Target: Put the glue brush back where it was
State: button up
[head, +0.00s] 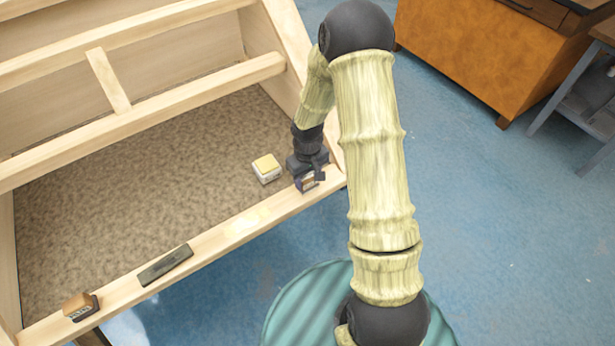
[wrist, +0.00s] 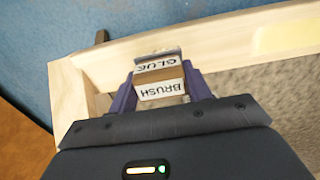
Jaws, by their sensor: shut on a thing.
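The glue brush (wrist: 160,75) is a small brown block with white labels reading GLUE and BRUSH. In the wrist view it sits between the two purple fingers of my gripper (wrist: 160,88), which is shut on it. In the head view my gripper (head: 308,172) is at the right end of the frame's front rail (head: 215,237), and the brush (head: 307,183) shows just below it. The brush is over the rail near the corner. I cannot tell whether it touches the wood. A pale yellow patch (head: 248,220) lies on the rail to the left.
A white block with a yellow top (head: 267,169) sits on the brown panel (head: 150,180) inside the frame. A dark flat bar (head: 165,265) and a brown block with a label (head: 81,306) lie on the rail further left. Blue floor is open to the right.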

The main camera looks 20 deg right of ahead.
aim_at(308, 176)
jog(key=shift+f, duration=0.1)
jog(key=o, duration=0.9)
notch_tip(308, 176, up, 12)
jog(key=shift+r+p, duration=0.2)
jog(key=shift+p, duration=0.4)
jog(key=shift+r, duration=0.1)
jog(key=s+r+m+t, duration=0.1)
jog(key=s+r, duration=0.1)
jog(key=s, duration=0.2)
jog(key=s+r+m, duration=0.1)
jog(key=s+r, duration=0.2)
jog(key=s, duration=0.2)
jog(key=s+r+m+t, duration=0.1)
jog(key=s+r, duration=0.2)
jog(key=s, duration=0.2)
jog(key=shift+s+m+t, duration=0.25)
jog(key=shift+m+t, duration=0.05)
